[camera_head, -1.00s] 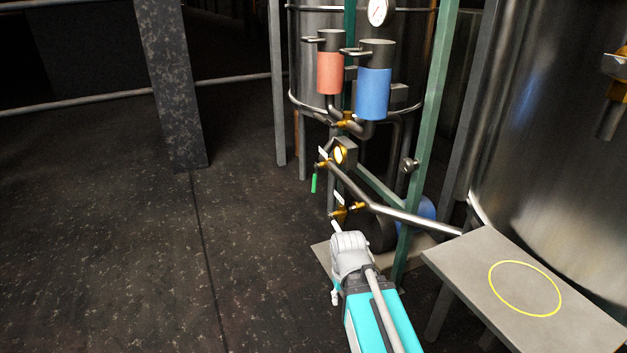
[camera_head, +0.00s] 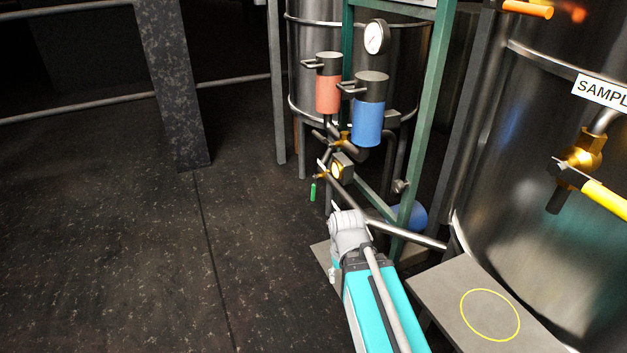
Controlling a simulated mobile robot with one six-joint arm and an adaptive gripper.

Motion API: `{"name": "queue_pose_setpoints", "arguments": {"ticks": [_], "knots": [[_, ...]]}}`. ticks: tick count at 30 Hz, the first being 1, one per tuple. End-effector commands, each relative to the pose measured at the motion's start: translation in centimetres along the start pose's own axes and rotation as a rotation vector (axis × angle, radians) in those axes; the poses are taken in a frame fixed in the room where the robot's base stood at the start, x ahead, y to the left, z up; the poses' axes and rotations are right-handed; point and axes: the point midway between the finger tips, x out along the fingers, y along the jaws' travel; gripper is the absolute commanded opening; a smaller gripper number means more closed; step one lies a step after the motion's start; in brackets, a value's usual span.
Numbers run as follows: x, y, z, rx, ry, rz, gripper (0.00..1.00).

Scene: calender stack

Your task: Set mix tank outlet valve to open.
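Small brass valves sit on the pipework below the tank at the centre. One, with a green handle (camera_head: 313,191) hanging straight down, is beside a round-faced brass fitting (camera_head: 338,170). The small tags there are too small to read, so I cannot tell which valve is the mix tank outlet valve. My arm (camera_head: 372,300) reaches up from the bottom, and its grey-white joint (camera_head: 348,230) covers the pipework just below the green handle. My gripper does not show; it is out of sight beyond this joint.
A red cylinder (camera_head: 327,93), a blue cylinder (camera_head: 368,122) and a gauge (camera_head: 376,37) hang by a green frame (camera_head: 425,130). The left floor is clear.

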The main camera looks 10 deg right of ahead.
Motion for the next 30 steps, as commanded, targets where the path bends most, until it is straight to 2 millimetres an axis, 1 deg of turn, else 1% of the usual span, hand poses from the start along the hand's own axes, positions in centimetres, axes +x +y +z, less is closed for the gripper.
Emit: {"name": "queue_pose_setpoints", "arguments": {"ticks": [1,6,9,15,30], "knots": [[-2.0,0.0,0.0,0.000,0.000,0.000,0.58],[-4.5,0.0,0.0,0.000,0.000,0.000,0.58],[-5.5,0.0,0.0,0.000,0.000,0.000,0.58],[-6.1,0.0,0.0,0.000,0.000,0.000,0.58],[-6.0,0.0,0.0,0.000,0.000,0.000,0.58]]}}
